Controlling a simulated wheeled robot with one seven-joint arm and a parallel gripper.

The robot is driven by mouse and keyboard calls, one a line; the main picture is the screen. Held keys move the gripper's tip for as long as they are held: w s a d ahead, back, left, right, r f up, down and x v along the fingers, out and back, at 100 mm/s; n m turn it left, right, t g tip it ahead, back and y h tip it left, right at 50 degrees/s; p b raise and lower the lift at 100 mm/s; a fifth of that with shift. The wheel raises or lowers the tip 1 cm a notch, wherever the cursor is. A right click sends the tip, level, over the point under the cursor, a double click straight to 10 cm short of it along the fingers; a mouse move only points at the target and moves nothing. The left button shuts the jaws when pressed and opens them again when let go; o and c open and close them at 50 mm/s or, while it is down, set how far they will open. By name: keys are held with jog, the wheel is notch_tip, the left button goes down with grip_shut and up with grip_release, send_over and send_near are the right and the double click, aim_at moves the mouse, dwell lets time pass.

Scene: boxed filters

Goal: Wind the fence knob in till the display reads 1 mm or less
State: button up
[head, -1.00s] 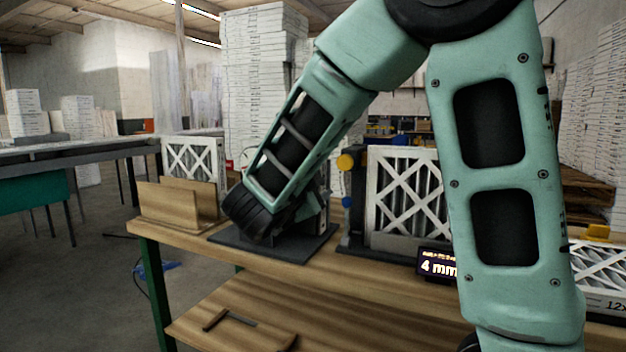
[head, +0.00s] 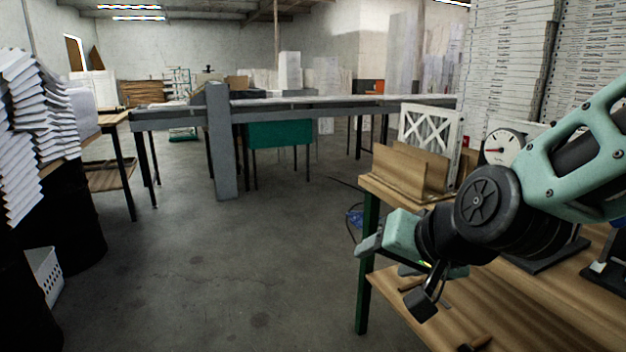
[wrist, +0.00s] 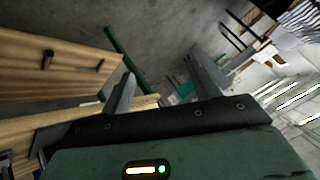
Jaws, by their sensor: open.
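My gripper (head: 388,258) hangs off the left end of the wooden bench (head: 385,190), over open floor, in the head view. In the wrist view my gripper (wrist: 163,85) shows its two fingers spread apart with nothing between them. The fence knob and the display are not in view now in either camera. A corner of a dark fixture (head: 608,268) shows at the right edge of the head view, mostly cut off.
A wooden holder (head: 405,172) with a white-framed filter (head: 430,130) stands at the bench's left end. A white dial gauge (head: 502,147) stands behind my arm. A lower shelf (head: 470,305) holds small tools. Open floor (head: 260,250) lies left; a grey post (head: 221,140) stands farther back.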

jog(key=s+d+f+n+g+h, duration=0.1)
jog(key=s+n+g, duration=0.3)
jog(key=s, duration=0.5)
jog(key=s+d+f+n+g+h+p, duration=0.1)
jog(key=s+f+n+g+h, duration=0.1)
jog(key=s+n, duration=0.4)
jog(key=s+f+g, duration=0.1)
jog(key=s+g, duration=0.1)
jog(key=s, duration=0.2)
jog(key=shift+s+d+p, duration=0.3)
jog(key=shift+f, duration=0.1)
